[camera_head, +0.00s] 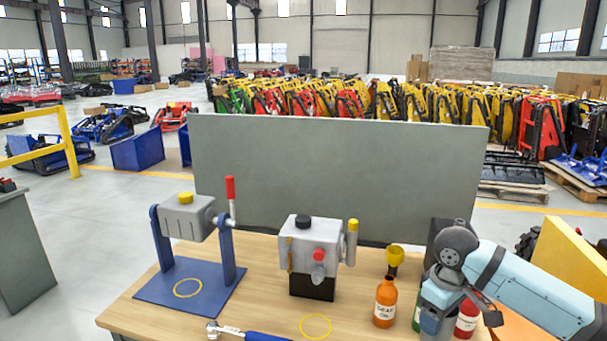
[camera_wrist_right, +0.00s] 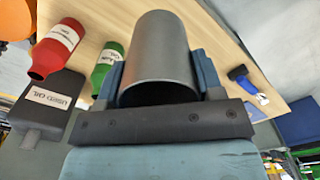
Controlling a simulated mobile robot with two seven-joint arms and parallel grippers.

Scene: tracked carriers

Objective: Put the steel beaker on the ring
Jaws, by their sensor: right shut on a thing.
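The steel beaker (camera_wrist_right: 161,45) is a plain grey cylinder in the right wrist view. My right gripper (camera_wrist_right: 160,76) is shut on it, with a blue finger on each side. In the head view my right wrist hangs at the right end of the bench; its fingertips and the beaker cannot be made out there. A thin yellow ring (camera_head: 316,326) is marked on the bare wood at the front of the bench. Another yellow ring (camera_head: 188,288) is on the blue base plate of the stand at left. Both rings are empty. My left gripper is not in view.
A grey pump block (camera_head: 311,250) stands mid-bench behind the front ring. An orange bottle (camera_head: 385,302) with a yellow funnel behind it stands to its right. Green (camera_wrist_right: 110,62) and red (camera_wrist_right: 55,45) bottles and a dark used-oil can (camera_wrist_right: 45,104) are near my right gripper. A blue-handled tool (camera_head: 240,333) lies at the front.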

